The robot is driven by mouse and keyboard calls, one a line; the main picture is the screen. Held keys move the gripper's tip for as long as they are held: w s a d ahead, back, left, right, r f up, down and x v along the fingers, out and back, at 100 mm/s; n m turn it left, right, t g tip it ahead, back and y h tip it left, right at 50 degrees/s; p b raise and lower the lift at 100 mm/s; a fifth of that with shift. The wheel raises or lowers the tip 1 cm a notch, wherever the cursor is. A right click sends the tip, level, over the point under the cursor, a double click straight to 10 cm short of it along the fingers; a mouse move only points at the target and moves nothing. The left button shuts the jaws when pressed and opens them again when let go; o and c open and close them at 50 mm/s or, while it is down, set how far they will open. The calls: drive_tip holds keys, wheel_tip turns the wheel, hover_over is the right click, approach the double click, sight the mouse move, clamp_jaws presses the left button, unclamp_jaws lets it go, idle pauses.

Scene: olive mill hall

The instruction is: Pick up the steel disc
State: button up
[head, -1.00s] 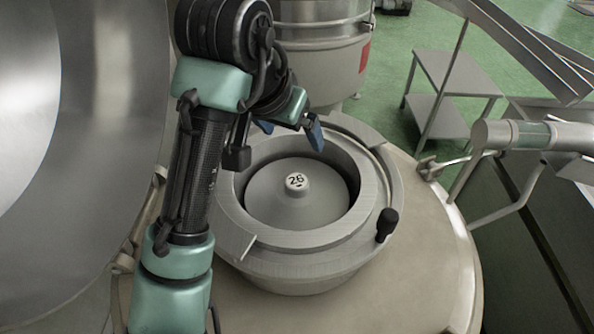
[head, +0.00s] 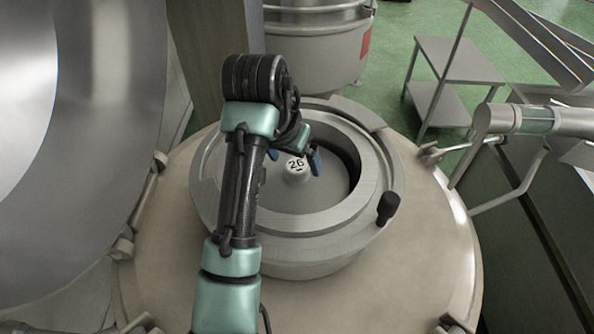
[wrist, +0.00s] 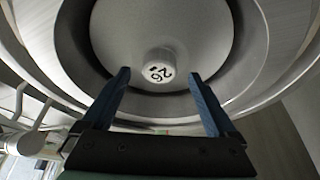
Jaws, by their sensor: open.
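The steel disc (head: 318,192) lies inside a round metal ring-shaped housing (head: 372,205), with a raised knob (head: 296,170) at its middle marked 26. In the wrist view the disc (wrist: 200,35) and its knob (wrist: 158,66) lie ahead of my fingertips, roughly between their lines. My gripper (head: 294,157) is open and empty above the disc, close to the knob in the head view. It also shows in the wrist view (wrist: 158,78) with its two blue fingers apart. My arm hides the left part of the disc and housing.
The housing stands on a round beige top (head: 430,250). A black-knobbed handle (head: 388,207) rises at its right rim. A large steel drum (head: 70,130) stands at left, a steel vessel (head: 315,45) behind. A steel shelf table (head: 460,60) and pipe (head: 530,120) are at right.

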drive_tip(key=shift+x, duration=1.2)
drive_tip(key=shift+r, duration=0.1)
clamp_jaws()
